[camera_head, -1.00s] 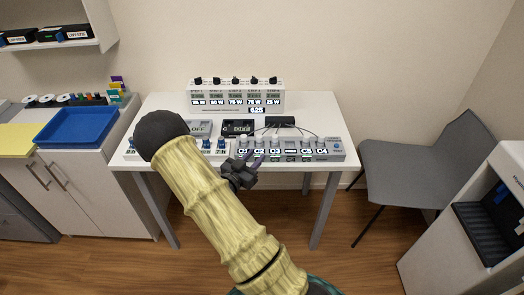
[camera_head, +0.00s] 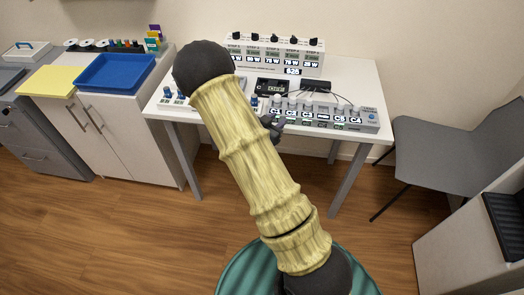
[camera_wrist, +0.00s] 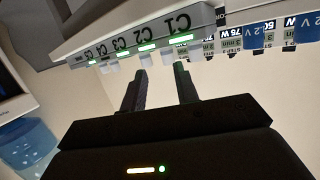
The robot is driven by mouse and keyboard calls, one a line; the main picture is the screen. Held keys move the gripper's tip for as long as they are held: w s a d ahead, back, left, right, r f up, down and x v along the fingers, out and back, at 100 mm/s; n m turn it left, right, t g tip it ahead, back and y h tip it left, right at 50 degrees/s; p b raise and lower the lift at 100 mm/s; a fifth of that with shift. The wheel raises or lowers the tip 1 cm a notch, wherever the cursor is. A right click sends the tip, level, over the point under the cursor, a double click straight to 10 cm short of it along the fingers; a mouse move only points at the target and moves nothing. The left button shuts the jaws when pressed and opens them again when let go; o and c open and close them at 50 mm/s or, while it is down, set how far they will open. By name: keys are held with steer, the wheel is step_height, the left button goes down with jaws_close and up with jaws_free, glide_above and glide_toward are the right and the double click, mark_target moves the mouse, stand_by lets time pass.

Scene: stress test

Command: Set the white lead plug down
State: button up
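A grey lead box (camera_head: 372,118) with slots labelled C1 to C4 and more sits along the front of the white table. Small white plugs (camera_head: 292,103) stand along its back edge. In the wrist view the box (camera_wrist: 135,38) appears upside down, with several pale plugs (camera_wrist: 145,60) at its edge. My gripper (camera_wrist: 160,80) is in front of the box near C1 and C2, its two dark fingers apart with no object visible between them. In the head view my gripper (camera_head: 274,126) is mostly hidden behind my arm. I cannot tell which plug is the white lead plug.
A step panel (camera_head: 275,52) with black knobs stands at the back of the table. A small black box (camera_head: 315,87) with dark leads lies behind the lead box. A blue tray (camera_head: 115,73) is on the left cabinet. A grey chair (camera_head: 455,155) stands to the right.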

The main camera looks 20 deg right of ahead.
steer(key=s+a+r+n+g+y, duration=0.1)
steer(key=s+a+r+n+y, duration=0.15)
steer(key=a+y, duration=0.35)
steer(key=s+a+r+n+y, duration=0.25)
steer(key=a+n+y, duration=0.2)
steer(key=a, duration=0.25)
steer(key=s+a+r+n+g+y, duration=0.2)
steer(key=s+r+n+g, duration=0.1)
steer(key=s, duration=1.1)
steer(key=shift+r+n+g, duration=0.15)
steer(key=shift+n+g, duration=0.55)
steer(key=shift+n, duration=0.3)
steer(key=shift+d, duration=0.15)
